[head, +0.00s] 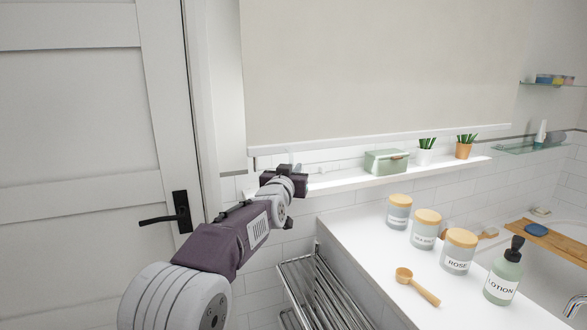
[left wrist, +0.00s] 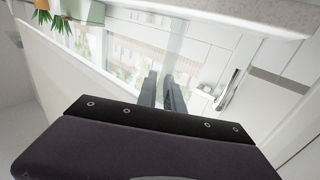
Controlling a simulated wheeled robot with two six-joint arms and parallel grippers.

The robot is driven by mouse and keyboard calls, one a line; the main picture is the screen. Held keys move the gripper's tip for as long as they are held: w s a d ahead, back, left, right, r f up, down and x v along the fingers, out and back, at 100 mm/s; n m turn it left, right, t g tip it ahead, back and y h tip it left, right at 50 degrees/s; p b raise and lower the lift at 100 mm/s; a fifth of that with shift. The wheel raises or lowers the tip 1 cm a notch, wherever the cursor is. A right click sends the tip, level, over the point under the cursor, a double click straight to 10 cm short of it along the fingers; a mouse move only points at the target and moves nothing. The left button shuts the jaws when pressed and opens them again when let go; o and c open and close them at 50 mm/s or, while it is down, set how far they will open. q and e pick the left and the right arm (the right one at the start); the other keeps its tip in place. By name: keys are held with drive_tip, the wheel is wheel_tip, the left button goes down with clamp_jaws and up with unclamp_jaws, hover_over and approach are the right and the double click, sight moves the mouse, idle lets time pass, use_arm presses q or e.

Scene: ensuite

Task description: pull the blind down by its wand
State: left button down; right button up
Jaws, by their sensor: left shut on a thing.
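The cream blind (head: 375,70) hangs across the window, with its pale bottom bar (head: 385,137) a little above the sill. In the left wrist view, the blind's bottom bar (left wrist: 75,62) runs diagonally at the left. My left gripper (head: 291,168) is near the bar's left end, in front of the sill. In the left wrist view, the fingers of my left gripper (left wrist: 163,92) are close together, shut on a thin, translucent strip that appears to be the wand (left wrist: 178,42). Little of the wand can be made out in the head view. My right gripper is out of view.
A green box (head: 386,162) and two potted plants (head: 425,151) stand on the white sill (head: 345,181). Several jars and a lotion bottle (head: 503,278) stand on the counter below. A metal rack (head: 320,285) and a door handle (head: 165,219) are near my left arm.

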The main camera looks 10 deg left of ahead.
use_arm(q)
drive_tip(key=shift+f+b, duration=0.5)
drive_tip(key=shift+f, duration=0.6)
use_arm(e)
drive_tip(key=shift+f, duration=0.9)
use_arm(q)
drive_tip(key=c, duration=1.5)
unclamp_jaws()
drive_tip(key=shift+w, duration=0.1)
drive_tip(key=s+b, duration=0.1)
drive_tip(key=s, duration=0.8)
drive_tip(key=shift+s, duration=0.1)
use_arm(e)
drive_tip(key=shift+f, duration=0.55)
